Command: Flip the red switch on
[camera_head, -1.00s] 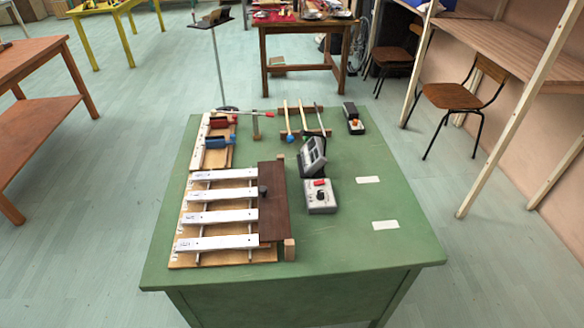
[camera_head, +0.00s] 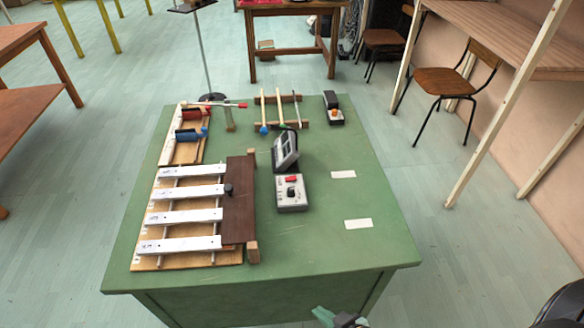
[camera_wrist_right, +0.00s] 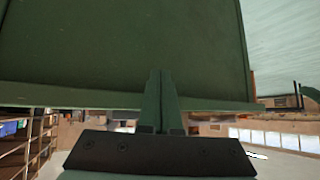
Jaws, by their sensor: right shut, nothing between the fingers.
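A red switch (camera_head: 291,179) sits on top of a small grey box (camera_head: 292,200) with a black knob, right of centre on the green table (camera_head: 310,245). Whether the switch is on or off is too small to tell. My right gripper (camera_head: 322,313) shows at the bottom edge of the head view, in front of the table and well short of the box. In the right wrist view its green fingers (camera_wrist_right: 160,95) are shut together with nothing between them, before a green surface. The switch is not seen in that view. My left gripper is not in view.
A tilted grey display device (camera_head: 285,150) stands just behind the box. A xylophone-like frame with white bars (camera_head: 185,217) fills the left side. Mallets on a rack (camera_head: 281,110) and a small black device (camera_head: 333,110) stand at the back. The table's right front is clear except for white labels (camera_head: 358,224).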

